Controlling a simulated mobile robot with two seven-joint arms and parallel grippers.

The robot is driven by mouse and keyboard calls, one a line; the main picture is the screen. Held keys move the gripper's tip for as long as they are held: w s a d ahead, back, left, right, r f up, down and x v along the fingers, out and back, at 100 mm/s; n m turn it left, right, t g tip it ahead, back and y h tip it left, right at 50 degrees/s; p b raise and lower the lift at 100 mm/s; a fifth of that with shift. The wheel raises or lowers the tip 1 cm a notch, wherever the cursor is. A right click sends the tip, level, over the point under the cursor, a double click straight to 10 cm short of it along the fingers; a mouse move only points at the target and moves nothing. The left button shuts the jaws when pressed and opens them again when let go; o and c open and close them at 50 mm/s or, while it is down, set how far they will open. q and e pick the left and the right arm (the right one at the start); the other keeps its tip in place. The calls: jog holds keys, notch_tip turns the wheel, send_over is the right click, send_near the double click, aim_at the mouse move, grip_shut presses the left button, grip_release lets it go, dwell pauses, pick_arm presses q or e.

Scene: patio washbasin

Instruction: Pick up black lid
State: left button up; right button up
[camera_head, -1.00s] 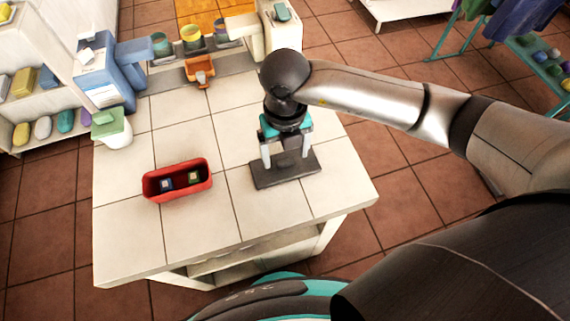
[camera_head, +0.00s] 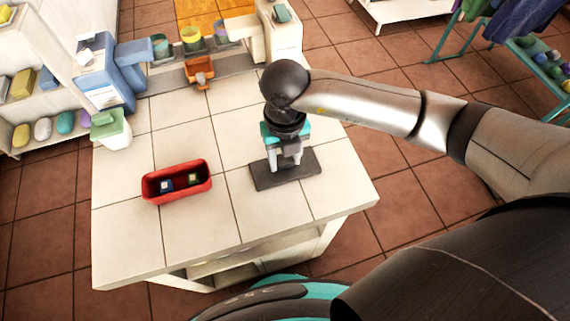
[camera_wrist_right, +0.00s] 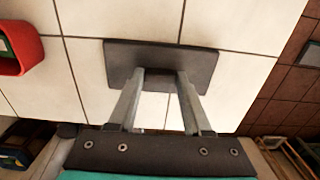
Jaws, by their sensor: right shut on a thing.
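The black lid (camera_head: 262,177) is a flat dark rectangle lying on the white tiled table to the right of the red box. It also shows in the right wrist view (camera_wrist_right: 205,63), below the fingers. My right gripper (camera_head: 286,166) points down over the middle of the lid. The lid looks flat on the table. My left gripper is not in view.
A red box (camera_head: 178,188) with two small items inside stands left of the lid. A green-lidded white container (camera_head: 111,128) is at the table's left edge. An orange object (camera_head: 200,72) lies at the back. The table's middle is clear.

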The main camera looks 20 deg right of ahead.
grip_shut()
